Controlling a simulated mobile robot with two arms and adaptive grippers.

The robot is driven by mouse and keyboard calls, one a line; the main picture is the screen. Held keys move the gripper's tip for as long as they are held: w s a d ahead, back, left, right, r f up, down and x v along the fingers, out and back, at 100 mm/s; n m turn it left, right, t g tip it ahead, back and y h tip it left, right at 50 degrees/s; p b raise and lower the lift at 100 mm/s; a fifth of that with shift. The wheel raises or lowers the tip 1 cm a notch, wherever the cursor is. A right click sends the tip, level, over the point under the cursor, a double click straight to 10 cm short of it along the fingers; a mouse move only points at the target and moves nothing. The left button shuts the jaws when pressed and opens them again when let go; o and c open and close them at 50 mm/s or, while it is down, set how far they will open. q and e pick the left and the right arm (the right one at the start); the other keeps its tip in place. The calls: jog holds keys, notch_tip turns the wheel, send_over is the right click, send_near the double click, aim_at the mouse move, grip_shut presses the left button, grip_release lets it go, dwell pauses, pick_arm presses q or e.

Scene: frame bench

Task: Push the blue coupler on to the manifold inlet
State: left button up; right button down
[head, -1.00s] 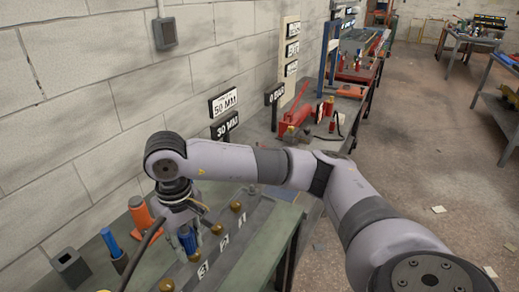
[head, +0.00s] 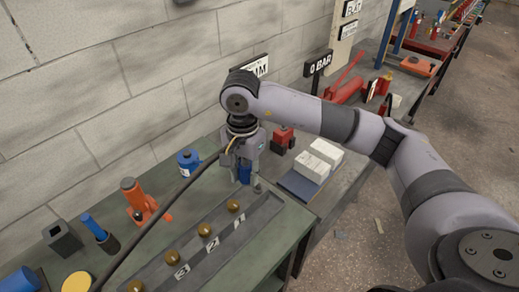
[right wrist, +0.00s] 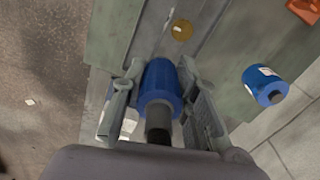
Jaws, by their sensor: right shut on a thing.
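The blue coupler (head: 245,174) is upright between the fingers of my right gripper (head: 243,170), which is shut on it. In the right wrist view, the coupler (right wrist: 160,82) sits between both fingers, with a dark stub at its near end. The manifold (head: 215,235) is a dark grey bar on the green bench, with brass knobs and number labels. A small grey fitting, apparently the inlet (head: 257,187), stands at its far end, just right of the coupler in the head view. I cannot tell whether they touch. My left gripper is not in view.
A dark hose (head: 160,215) runs from the gripper to the lower left. A blue labelled cylinder (head: 188,160), an orange jack (head: 137,199) and a blue-handled tool (head: 95,228) stand along the wall side. White blocks (head: 317,160) lie on the surface beyond.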

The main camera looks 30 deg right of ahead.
jog(key=m, duration=0.2)
jog(key=m+p, duration=0.1)
jog(key=m, duration=0.1)
jog(key=shift+w+r, duration=0.3)
jog(key=shift+w, duration=0.05)
jog(key=m, duration=0.1)
jog(key=m+p, duration=0.1)
jog(key=m, duration=0.2)
jog(key=shift+w+d, duration=0.3)
jog(key=shift+w, duration=0.1)
jog(key=w+d+f+m+p, duration=0.1)
jog(key=m+p, duration=0.3)
jog(key=m, duration=0.9)
jog(key=w+d+m+p, duration=0.2)
jog(key=d+m+p, duration=0.2)
jog(key=m, duration=1)
jog(key=shift+f, duration=0.35)
jog(key=shift+f+b, duration=2.3)
jog(key=shift+f, duration=0.65)
jog(key=shift+s+f+b, duration=0.1)
jog(key=shift+f+b, duration=1.45)
jog(key=shift+f, duration=0.4)
